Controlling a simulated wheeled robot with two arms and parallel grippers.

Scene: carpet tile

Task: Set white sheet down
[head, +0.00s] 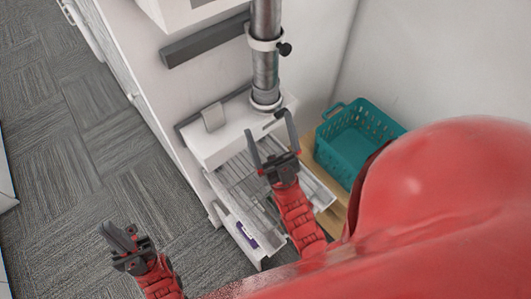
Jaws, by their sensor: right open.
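I cannot make out a separate white sheet. A white pulled-out drawer or tray (233,219) with a ribbed grey inside and a purple mark on its front stands open below a white box-like unit (230,137). My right gripper (269,126) is spread open over the tray and the unit's front, with nothing seen between its fingers. My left gripper (118,235) is low at the left over the carpet, apart from the tray. I cannot tell its opening, and no sheet shows in it.
A teal basket (352,140) stands on a wooden surface (338,212) right of the tray. A grey metal pipe (265,60) rises behind the unit. A white wall (430,60) closes the right side. Grey carpet (60,150) is clear at the left.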

